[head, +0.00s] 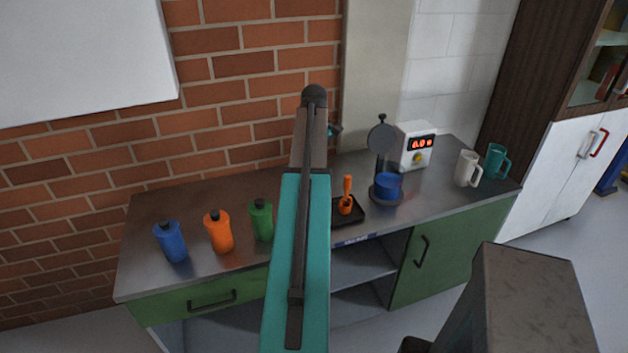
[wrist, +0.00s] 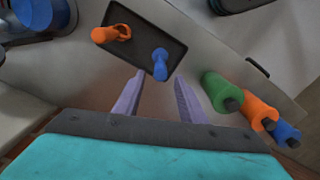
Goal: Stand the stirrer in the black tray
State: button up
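The black tray (wrist: 133,50) lies on the metal worktop; its right part also shows beside my arm in the head view (head: 358,219). A blue piece (wrist: 160,62), which looks like a stirrer, appears upright at the tray's end nearest my gripper. My arm hides it in the head view. An orange piece (wrist: 108,35) with a ringed foot stands upright at the tray's other end, also in the head view (head: 347,190). My gripper (wrist: 158,76) is open, its two fingers apart, with the blue piece just beyond and between the tips. I see no finger contact.
Green (head: 261,220), orange (head: 218,232) and blue (head: 171,241) bottles stand left of the tray. Right of it are a stand with a blue pot (head: 388,186), a white box with a red display (head: 416,150), and white (head: 466,169) and teal (head: 495,160) mugs.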

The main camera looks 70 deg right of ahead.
jog(key=shift+r, duration=0.7)
dwell(0.4)
